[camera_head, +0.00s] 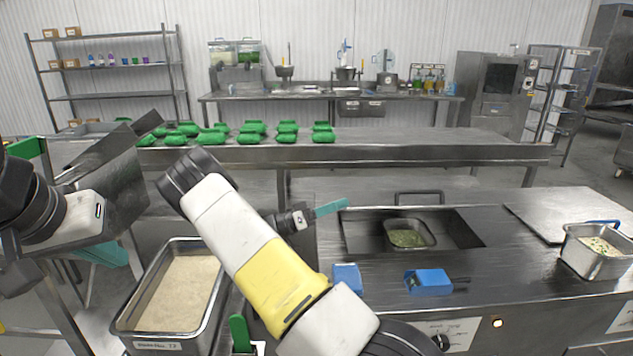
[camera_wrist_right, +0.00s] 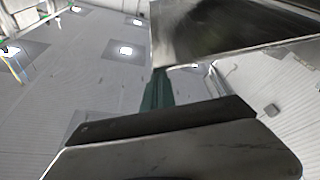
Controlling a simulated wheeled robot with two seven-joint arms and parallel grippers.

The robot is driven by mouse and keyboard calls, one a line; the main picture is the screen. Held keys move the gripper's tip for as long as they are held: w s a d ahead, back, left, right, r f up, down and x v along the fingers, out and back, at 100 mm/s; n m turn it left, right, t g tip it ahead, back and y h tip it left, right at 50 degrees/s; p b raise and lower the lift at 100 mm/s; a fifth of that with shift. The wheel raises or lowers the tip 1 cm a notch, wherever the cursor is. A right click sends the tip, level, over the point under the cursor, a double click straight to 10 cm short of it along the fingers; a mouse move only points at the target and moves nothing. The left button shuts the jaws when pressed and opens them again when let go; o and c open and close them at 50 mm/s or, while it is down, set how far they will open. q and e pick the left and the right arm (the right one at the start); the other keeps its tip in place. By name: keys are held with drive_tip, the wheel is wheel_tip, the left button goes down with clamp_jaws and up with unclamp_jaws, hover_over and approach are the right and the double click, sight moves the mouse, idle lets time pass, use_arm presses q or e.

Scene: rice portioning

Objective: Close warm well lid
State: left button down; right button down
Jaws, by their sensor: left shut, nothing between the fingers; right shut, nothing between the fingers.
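The warm well (camera_head: 462,241) is an uncovered rectangular opening in the steel counter, with a small pan of green food (camera_head: 408,236) inside. A dark bar handle (camera_head: 419,194) stands at its back edge; I cannot clearly make out the lid panel there. My right gripper (camera_head: 332,207) is shut and empty, its teal fingers near the well's back left corner. In the right wrist view, a grey metal panel (camera_wrist_right: 235,35) is close beyond the teal fingers (camera_wrist_right: 158,92); contact cannot be told. My left gripper (camera_head: 105,252) is shut and empty at the far left, partly hidden.
A rice pan (camera_head: 212,302) stands at front left. Two blue objects (camera_head: 430,282) (camera_head: 347,277) lie before the well. A flat steel plate (camera_head: 575,205) lies right of it, beside a pan of rice with green bits (camera_head: 597,265). Green containers (camera_head: 250,138) line the back table.

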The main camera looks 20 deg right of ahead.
drive_tip(key=s+f+m, duration=0.1)
drive_tip(key=f, duration=0.1)
drive_tip(key=s+f+m+g, duration=0.1)
drive_tip(key=f+m, duration=0.1)
drive_tip(key=f, duration=0.1)
drive_tip(key=s+a+f+m+g, duration=0.1)
drive_tip(key=f, duration=0.2)
drive_tip(key=shift+s+f, duration=0.15)
drive_tip(key=shift+f, duration=0.7)
